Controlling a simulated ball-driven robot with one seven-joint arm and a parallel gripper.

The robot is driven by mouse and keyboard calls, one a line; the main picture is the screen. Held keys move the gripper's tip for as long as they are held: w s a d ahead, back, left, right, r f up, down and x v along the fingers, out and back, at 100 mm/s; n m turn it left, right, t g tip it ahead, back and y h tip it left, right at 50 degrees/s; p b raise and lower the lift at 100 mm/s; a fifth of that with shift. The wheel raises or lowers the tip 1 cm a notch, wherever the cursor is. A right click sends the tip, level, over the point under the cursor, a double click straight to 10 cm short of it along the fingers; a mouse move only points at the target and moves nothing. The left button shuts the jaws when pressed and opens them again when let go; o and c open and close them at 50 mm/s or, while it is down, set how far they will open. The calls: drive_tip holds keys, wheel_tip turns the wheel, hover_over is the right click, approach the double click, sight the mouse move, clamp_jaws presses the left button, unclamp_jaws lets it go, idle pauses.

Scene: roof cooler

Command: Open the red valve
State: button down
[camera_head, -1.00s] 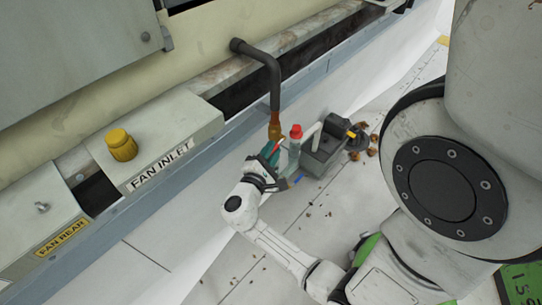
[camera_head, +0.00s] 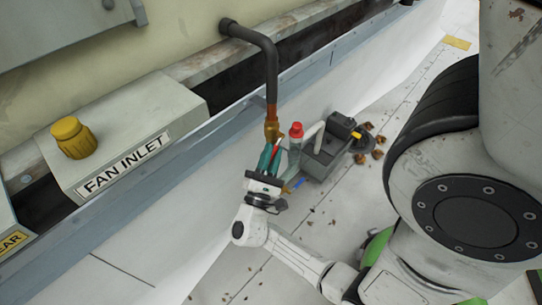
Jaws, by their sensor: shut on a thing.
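The dark pipe (camera_head: 268,60) comes down from the wall and ends in a brass valve body (camera_head: 271,129). The red valve's handle (camera_head: 276,147) shows as a thin red strip just below the brass body. My gripper (camera_head: 271,158), with teal fingers, is at the handle and shut on it, with the red strip between the fingers. The fingers and the gripper's body hide part of the handle, so its exact angle is hard to tell.
A bottle with a red cap (camera_head: 296,129) stands close to the right of my gripper, beside a grey toolbox (camera_head: 326,158). Brown debris (camera_head: 372,140) lies on the pale floor. A FAN INLET box (camera_head: 125,140) with a yellow knob (camera_head: 73,138) is at left.

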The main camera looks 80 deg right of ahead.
drive_tip(key=shift+f, duration=0.1)
drive_tip(key=c, duration=1.1)
unclamp_jaws()
drive_tip(key=v, duration=1)
drive_tip(key=shift+a+f+p, duration=0.2)
drive_tip(key=shift+a+p, duration=0.15)
drive_tip(key=shift+p, duration=0.05)
